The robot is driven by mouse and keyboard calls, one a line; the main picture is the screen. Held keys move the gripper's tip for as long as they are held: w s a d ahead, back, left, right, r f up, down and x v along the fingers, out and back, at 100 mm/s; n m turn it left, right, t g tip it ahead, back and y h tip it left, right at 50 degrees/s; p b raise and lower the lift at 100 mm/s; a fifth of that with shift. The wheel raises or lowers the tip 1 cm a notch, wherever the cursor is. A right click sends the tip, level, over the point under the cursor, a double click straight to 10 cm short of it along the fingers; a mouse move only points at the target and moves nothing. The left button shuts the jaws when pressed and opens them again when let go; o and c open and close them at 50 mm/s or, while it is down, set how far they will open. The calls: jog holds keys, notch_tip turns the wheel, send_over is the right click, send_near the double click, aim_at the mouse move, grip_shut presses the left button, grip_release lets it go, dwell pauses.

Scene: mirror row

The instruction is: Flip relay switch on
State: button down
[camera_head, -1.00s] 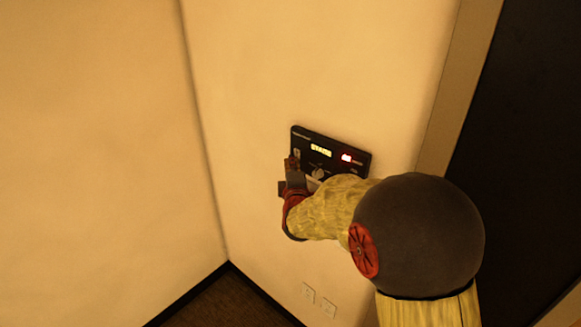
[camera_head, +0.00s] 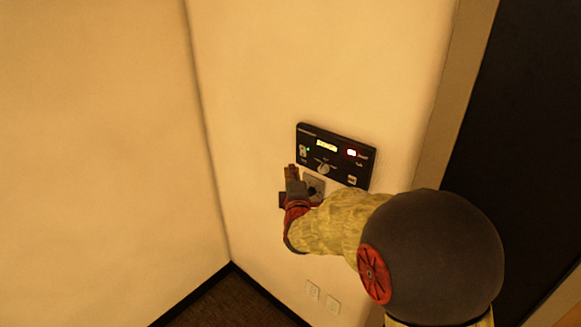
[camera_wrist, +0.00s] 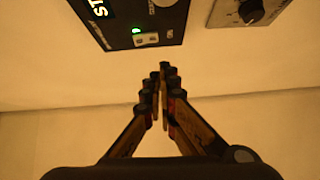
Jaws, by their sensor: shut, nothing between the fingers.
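A black control panel (camera_head: 362,168) is mounted on the cream wall. At its left end is a small pale switch (camera_head: 303,152), with a lit green light (camera_head: 308,149) beside it; its label is too small to read. In the wrist view the switch (camera_wrist: 146,40) shows upside down at the panel's corner, with the green light (camera_wrist: 137,30) lit. My gripper (camera_head: 290,172) is shut and empty, just below and left of the switch. In the wrist view my fingertips (camera_wrist: 163,70) are together, apart from the switch.
The panel also has a yellow display (camera_head: 326,146), a red display (camera_head: 352,152) and a round knob (camera_head: 323,168). A separate plate with a dark knob (camera_wrist: 250,11) sits below the panel, partly behind my arm. Wall outlets (camera_head: 313,290) are lower down. A wall corner lies left.

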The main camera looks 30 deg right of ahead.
jog(key=v, duration=0.7)
jog(key=shift+f+p, duration=0.3)
jog(key=shift+f, duration=0.05)
jog(key=shift+w+a, duration=0.1)
jog(key=shift+a, duration=0.05)
jog(key=s+a+f+m+g+y, duration=0.1)
jog(key=a+f+m+g+y, duration=0.15)
jog(key=f, duration=0.25)
jog(key=s+a+f+m+g+y, duration=0.1)
jog(key=f+m, duration=0.2)
jog(key=f, duration=0.3)
jog(key=s+a+f+m+g+y, duration=0.3)
jog(key=s+a+g, duration=0.1)
jog(key=s+a, duration=0.25)
jog(key=s+a+r+m+g, duration=0.2)
jog(key=s, duration=0.6)
jog(key=s+a+r+m+g, duration=0.3)
jog(key=s, duration=0.5)
jog(key=s+a+r+t, duration=0.1)
jog(key=s+r, duration=0.3)
jog(key=r, duration=0.4)
jog(key=shift+s+a+n+t+y+b, duration=0.3)
jog(key=shift+a+n+t+y, duration=0.15)
jog(key=shift+t, duration=0.1)
